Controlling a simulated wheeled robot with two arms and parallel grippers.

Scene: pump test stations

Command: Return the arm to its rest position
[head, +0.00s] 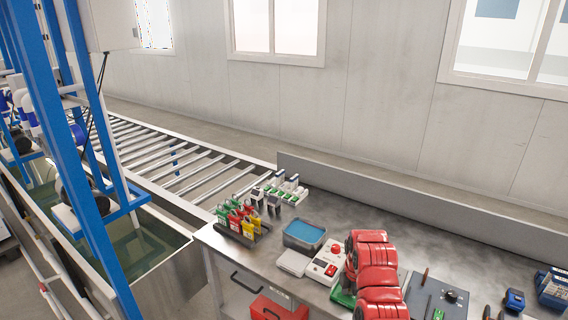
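Neither of my grippers can be made out in the head view. A bulky red segmented shape with dark parts (376,278) rises from the bottom edge over the workbench (330,218). I cannot tell whether it is a link of my arm or an item on the bench. It covers part of the bench and a green item (342,296) beside it.
The bench holds a rack of coloured tags (241,220), a blue-topped tray (304,236), a control box with a red button (326,264) and a dark panel (436,297). A roller conveyor (190,168), water tank (140,250) and blue frame (75,140) stand left.

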